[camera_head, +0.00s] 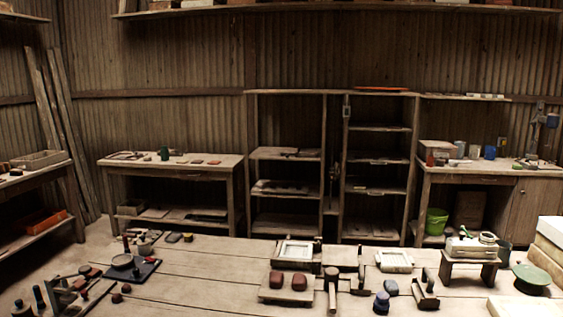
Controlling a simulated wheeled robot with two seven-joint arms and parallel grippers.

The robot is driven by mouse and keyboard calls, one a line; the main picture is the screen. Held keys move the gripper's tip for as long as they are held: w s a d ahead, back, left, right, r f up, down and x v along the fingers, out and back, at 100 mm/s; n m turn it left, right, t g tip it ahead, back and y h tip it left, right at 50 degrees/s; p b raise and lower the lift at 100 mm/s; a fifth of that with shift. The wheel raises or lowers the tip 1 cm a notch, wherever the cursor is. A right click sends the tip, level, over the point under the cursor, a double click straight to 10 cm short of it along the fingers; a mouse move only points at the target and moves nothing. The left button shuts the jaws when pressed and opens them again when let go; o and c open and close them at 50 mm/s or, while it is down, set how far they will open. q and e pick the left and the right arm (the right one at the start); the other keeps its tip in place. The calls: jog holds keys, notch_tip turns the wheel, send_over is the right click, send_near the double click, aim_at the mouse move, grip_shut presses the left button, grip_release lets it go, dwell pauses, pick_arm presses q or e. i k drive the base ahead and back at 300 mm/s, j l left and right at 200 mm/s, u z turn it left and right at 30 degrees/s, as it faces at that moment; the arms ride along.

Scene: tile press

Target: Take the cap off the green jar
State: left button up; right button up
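A small dark green jar-like thing (164,153) stands upright on the wooden table (135,166) against the back wall at the left. It is too small and far away to tell whether a cap sits on it. Neither of my grippers shows in the head view.
A long wooden workbench (200,277) fills the front, with red blocks (275,280), frames, dark tools and a green domed thing (531,278). Behind it are open shelves (285,153). A bright green bucket (437,221) stands under the right table, which holds several cans. Floor shows at the left.

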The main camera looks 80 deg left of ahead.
aim_at(164, 152)
jog(key=u, duration=3.35)
